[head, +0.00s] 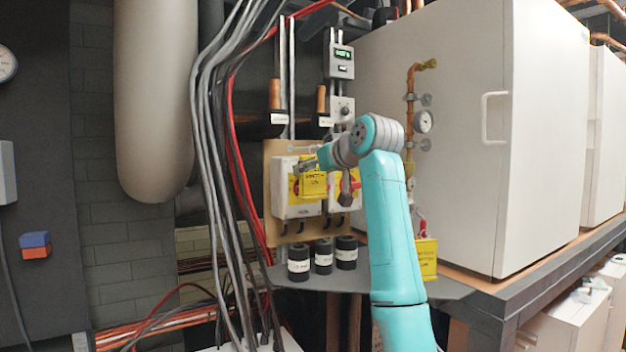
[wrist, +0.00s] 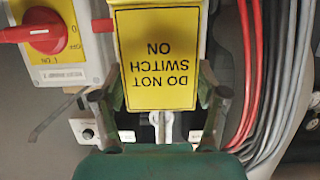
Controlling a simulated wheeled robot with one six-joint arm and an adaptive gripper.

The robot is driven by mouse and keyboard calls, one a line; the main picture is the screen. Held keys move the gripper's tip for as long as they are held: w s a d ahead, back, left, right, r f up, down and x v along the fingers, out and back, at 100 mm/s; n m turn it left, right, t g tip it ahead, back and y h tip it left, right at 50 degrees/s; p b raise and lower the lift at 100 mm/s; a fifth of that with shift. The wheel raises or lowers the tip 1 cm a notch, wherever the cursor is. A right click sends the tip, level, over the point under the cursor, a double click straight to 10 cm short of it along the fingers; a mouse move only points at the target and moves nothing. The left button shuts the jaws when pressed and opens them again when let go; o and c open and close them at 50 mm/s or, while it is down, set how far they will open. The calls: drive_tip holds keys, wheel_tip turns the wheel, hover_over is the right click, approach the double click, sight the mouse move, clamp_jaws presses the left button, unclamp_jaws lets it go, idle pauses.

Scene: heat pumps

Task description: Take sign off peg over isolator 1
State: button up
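The yellow sign (wrist: 158,60) reads "DO NOT SWITCH ON", upside down in the wrist view. In the head view the sign (head: 313,184) is upright in front of the left isolator box (head: 284,203), covering much of its yellow and red face. My gripper (head: 308,168) is at the sign. In the wrist view my gripper's fingers (wrist: 160,80) lie one at each side edge of the sign; whether they press on it cannot be told. The right isolator (wrist: 45,30) has a red rotary switch on a yellow plate.
Several black labelled cylinders (head: 323,257) stand on the shelf below. Grey and red cables (head: 215,130) run close at the left. A white cabinet (head: 460,130) fills the right.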

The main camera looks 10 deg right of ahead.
drive_tip(key=shift+r, duration=0.15)
idle(0.5)
drive_tip(key=shift+r, duration=0.35)
drive_tip(key=shift+s+r, duration=0.15)
drive_tip(key=shift+s+d, duration=0.1)
drive_tip(key=shift+s, duration=0.05)
drive_tip(key=shift+s+d, duration=0.25)
drive_tip(key=shift+s, duration=0.4)
drive_tip(key=shift+s, duration=0.2)
drive_tip(key=shift+s+d, duration=0.3)
drive_tip(key=shift+s, duration=0.55)
drive_tip(key=shift+s+d, duration=0.3)
drive_tip(key=shift+s, duration=0.6)
drive_tip(key=shift+s+d, duration=0.3)
drive_tip(key=shift+s, duration=0.55)
